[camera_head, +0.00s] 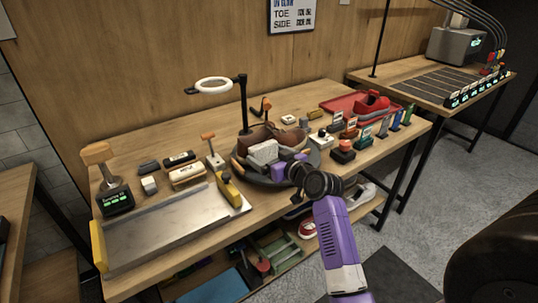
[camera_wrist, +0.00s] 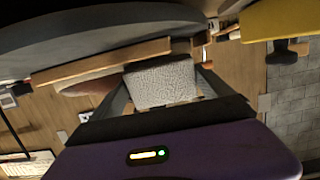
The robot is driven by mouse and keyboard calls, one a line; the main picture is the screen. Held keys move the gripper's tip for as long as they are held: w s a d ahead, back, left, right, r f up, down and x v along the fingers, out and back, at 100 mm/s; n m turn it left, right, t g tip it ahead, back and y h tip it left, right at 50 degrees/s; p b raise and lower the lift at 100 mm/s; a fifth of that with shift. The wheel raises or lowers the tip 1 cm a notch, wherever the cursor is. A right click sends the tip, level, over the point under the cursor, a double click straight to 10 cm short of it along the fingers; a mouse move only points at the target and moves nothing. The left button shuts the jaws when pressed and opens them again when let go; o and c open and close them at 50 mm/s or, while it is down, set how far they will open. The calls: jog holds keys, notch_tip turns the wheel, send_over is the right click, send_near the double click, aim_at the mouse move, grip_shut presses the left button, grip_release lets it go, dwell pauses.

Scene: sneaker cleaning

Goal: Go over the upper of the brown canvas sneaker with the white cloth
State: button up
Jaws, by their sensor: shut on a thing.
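The brown canvas sneaker (camera_head: 285,135) sits on a dark round turntable (camera_head: 243,175) in the middle of the bench. My gripper (camera_head: 272,163) is at the near side of the sneaker, shut on the white cloth (camera_head: 263,150). The cloth is a pale, textured pad that covers part of the sneaker's near side. In the wrist view the cloth (camera_wrist: 160,84) sits between my two fingers, close to the sneaker's side. I cannot tell for certain whether it touches the upper. The sneaker's lower near side is hidden by cloth and gripper.
A ring lamp (camera_head: 213,86) on a post stands behind the turntable. A metal tray (camera_head: 165,225) lies to the left, with brushes behind it. A red tray (camera_head: 345,105) with a red shoe is at the back right. Small bottles (camera_head: 395,120) line the right end.

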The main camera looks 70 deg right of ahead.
jog(key=shift+p+v, duration=0.7)
jog(key=shift+v, duration=2.3)
jog(key=shift+s, duration=0.1)
jog(key=v, duration=0.2)
jog(key=shift+s+a+r, duration=0.1)
jog(key=shift+s+a, duration=0.05)
jog(key=shift+s, duration=0.2)
